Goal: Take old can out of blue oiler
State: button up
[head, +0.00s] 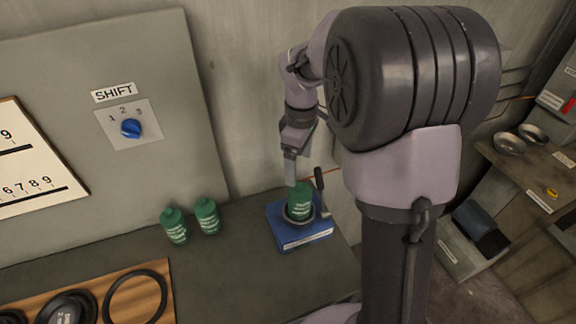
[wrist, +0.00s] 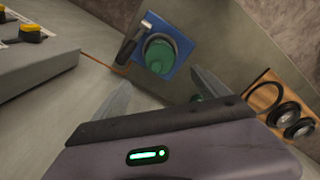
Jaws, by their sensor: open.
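The blue oiler (head: 304,237) stands on the bench's right end, with a dark lever (head: 320,181) at its side. A green can (head: 300,207) stands upright in its round cup. In the wrist view the oiler (wrist: 178,48) and the green can (wrist: 159,56) are seen from above, beyond the fingers. My gripper (head: 291,170) points down just above the can in the head view; contact cannot be told there. In the wrist view my gripper (wrist: 160,95) is open, with nothing between its fingers.
Two more green cans (head: 174,226) (head: 207,216) stand on the bench (head: 226,262) left of the oiler. A wooden board (head: 150,300) with black rings lies at the front left. A SHIFT knob (head: 130,128) is on the panel behind. Metal bowls (head: 509,144) sit at the right.

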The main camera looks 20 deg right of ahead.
aim_at(297, 191)
jog(key=f+b, duration=0.1)
jog(key=f, duration=0.2)
jog(key=f+b, duration=0.1)
jog(key=f, duration=0.3)
jog(key=f+b, duration=0.1)
jog(key=f, duration=0.3)
jog(key=shift+s+a, duration=0.15)
jog(key=shift+a, duration=0.1)
jog(key=f, duration=0.2)
jog(key=f+b, duration=0.1)
jog(key=d+f+b, duration=0.1)
jog(key=f, duration=0.1)
jog(key=shift+s+f, duration=0.1)
jog(key=shift+f, duration=0.25)
jog(key=shift+a+r, duration=0.1)
jog(key=shift+r, duration=0.05)
jog(key=shift+c, duration=0.5)
grip_shut()
